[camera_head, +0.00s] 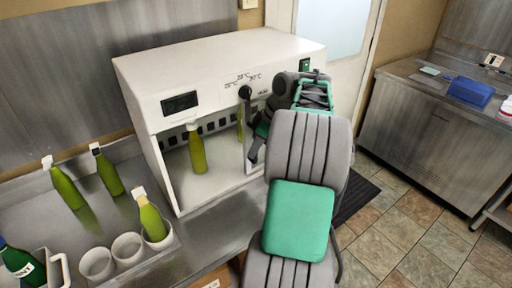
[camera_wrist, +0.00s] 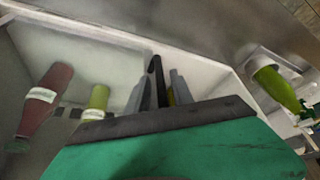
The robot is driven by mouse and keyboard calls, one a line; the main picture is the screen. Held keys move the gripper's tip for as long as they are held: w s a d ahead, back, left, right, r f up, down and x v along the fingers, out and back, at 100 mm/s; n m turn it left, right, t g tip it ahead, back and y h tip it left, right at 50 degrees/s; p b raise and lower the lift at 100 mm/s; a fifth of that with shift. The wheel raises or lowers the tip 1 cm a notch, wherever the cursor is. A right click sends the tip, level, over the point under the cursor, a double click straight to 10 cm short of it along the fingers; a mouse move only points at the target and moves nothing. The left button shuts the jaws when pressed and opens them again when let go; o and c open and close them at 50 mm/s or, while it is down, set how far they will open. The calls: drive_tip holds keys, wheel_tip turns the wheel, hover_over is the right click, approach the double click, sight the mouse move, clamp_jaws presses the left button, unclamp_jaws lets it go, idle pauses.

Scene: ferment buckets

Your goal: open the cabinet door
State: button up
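The white cabinet (camera_head: 215,68) stands on the metal counter in the head view, with a small dark display and a dial on its top band. Its inside shows through the front; I cannot tell whether a clear door pane covers it. My gripper (camera_head: 256,152) is at the right side of the cabinet front, partly hidden by my arm. In the wrist view my gripper (camera_wrist: 158,92) has its two grey fingers apart. A black bar (camera_wrist: 155,75), likely the door handle, shows between them, with a gap on the right finger's side. Firm contact is not visible.
A green bottle (camera_head: 196,150) stands inside the cabinet; a reddish bottle (camera_wrist: 45,100) shows in the wrist view. More bottles and white cups (camera_head: 127,248) stand on the left counter. A blue box (camera_head: 470,92) sits on the right counter. Tiled floor (camera_head: 415,235) lies open at right.

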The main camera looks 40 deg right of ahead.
drive_tip(key=shift+o, duration=0.2)
drive_tip(key=p+v, duration=0.2)
drive_tip(key=v, duration=0.5)
drive_tip(key=shift+s+r, duration=0.15)
drive_tip(key=shift+r, duration=0.2)
drive_tip(key=shift+d, duration=0.15)
